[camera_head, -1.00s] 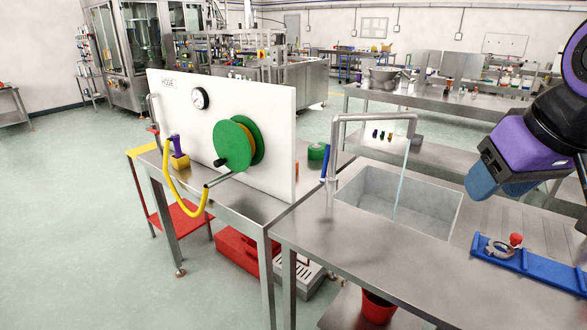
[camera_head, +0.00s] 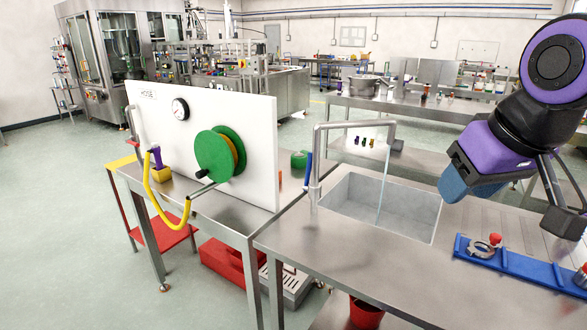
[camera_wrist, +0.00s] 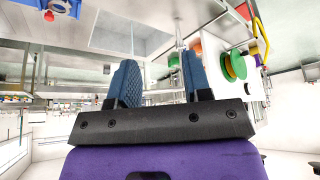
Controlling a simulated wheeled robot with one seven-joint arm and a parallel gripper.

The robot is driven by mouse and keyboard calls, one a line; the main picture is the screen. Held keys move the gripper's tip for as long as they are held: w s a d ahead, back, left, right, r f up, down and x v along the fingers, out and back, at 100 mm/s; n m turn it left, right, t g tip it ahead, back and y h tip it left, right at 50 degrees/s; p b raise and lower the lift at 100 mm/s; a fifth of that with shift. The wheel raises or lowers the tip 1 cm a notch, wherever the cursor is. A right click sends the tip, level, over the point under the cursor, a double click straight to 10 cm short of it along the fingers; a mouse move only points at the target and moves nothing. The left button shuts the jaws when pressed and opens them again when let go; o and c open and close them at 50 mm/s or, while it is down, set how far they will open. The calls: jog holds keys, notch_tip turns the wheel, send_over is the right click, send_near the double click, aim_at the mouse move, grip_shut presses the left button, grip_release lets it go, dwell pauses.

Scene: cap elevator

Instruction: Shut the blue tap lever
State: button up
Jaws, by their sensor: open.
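The blue tap lever (camera_head: 307,172) is a thin upright handle on the left side of the grey tap (camera_head: 318,150). The tap's spout arches right over the sink, and a pale stream of water (camera_head: 384,190) falls from it into the basin. My gripper (camera_head: 455,183) is raised to the right of the tap, above the counter and well apart from the lever. In the wrist view my gripper (camera_wrist: 160,75) shows two blue fingers spread apart with nothing between them. The lever is too small to make out there.
The sink basin (camera_head: 345,195) is set in the steel counter (camera_head: 330,250). A blue rack (camera_head: 520,266) lies at the counter's right. A white panel (camera_head: 255,130) with a green reel (camera_head: 212,155) and yellow hose (camera_head: 155,195) stands left of the tap. The counter's front is clear.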

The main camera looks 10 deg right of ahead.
jog(key=shift+w, duration=0.1)
jog(key=c, duration=0.3)
jog(key=shift+w+r, duration=0.15)
jog(key=shift+w, duration=0.15)
jog(key=c, duration=0.4)
jog(key=w+h, duration=0.1)
jog(key=w, duration=0.3)
jog(key=w+d+g+h, duration=0.1)
jog(key=w, duration=0.4)
jog(key=w+n+g+h, duration=0.1)
jog(key=w, duration=0.4)
jog(key=shift+w+d+r, duration=0.2)
jog(key=shift+r, duration=0.15)
grip_shut()
jog(key=w+a+f+n+h, duration=0.1)
jog(key=w+a+f+h, duration=0.2)
jog(key=w, duration=0.6)
jog(key=w+a+f+n+t+h, duration=0.15)
jog(key=w+a+f, duration=0.25)
jog(key=w, duration=0.4)
jog(key=w+a+f+n+g+h, duration=0.1)
jog(key=w+a+f+h, duration=0.25)
jog(key=w, duration=0.55)
jog(key=w+a+f+n+t+h, duration=0.25)
jog(key=w+a+f+t, duration=0.25)
jog(key=w+a+f, duration=0.4)
jog(key=shift+y, duration=0.25)
jog(key=x, duration=0.8)
jog(key=f+x, duration=0.1)
jog(key=x, duration=0.3)
